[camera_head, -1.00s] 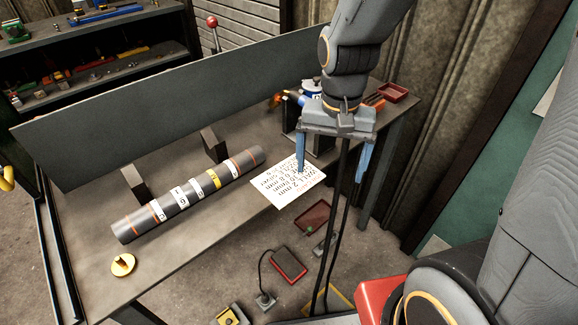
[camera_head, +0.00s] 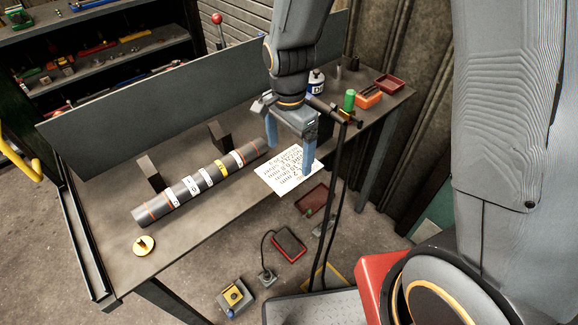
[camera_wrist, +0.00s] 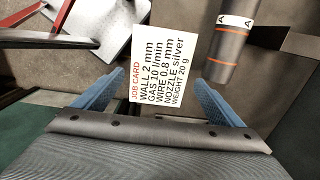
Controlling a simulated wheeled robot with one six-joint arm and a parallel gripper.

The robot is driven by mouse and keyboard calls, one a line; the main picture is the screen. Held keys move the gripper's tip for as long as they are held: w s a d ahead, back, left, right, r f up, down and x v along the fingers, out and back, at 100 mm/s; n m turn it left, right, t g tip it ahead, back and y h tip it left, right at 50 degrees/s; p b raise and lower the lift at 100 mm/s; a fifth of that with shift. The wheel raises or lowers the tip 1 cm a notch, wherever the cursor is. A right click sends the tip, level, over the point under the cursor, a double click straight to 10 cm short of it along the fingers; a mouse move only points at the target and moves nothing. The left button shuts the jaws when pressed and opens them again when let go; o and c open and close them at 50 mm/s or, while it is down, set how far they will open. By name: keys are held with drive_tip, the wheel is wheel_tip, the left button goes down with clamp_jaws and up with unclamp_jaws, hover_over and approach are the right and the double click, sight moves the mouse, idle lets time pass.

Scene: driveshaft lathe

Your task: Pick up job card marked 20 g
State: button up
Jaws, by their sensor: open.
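The job card (camera_head: 286,173) is a white sheet with printed text, lying on the bench near its front edge, beside the right end of the dark shaft. In the wrist view the card (camera_wrist: 163,66) reads "JOB CARD" in red, with "WEIGHT 20 g" on its last line. My gripper (camera_head: 291,160) has blue fingers, spread apart and empty, above the card. In the wrist view the card shows between and beyond the two fingers (camera_wrist: 160,95). One finger hides a small part of the card in the head view.
The dark shaft (camera_head: 200,187) with labelled bands lies along the bench (camera_head: 190,240). A yellow disc (camera_head: 144,245) sits at the front left. Bottle (camera_head: 317,82), orange box (camera_head: 369,100) and red tray (camera_head: 390,84) stand at the right end. A grey panel (camera_head: 130,108) runs along the back.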

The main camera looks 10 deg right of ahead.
sight(289, 168)
drive_tip(key=shift+f+p, duration=0.4)
drive_tip(key=shift+f, duration=1.35)
drive_tip(key=c, duration=0.7)
drive_tip(key=shift+r, duration=0.1)
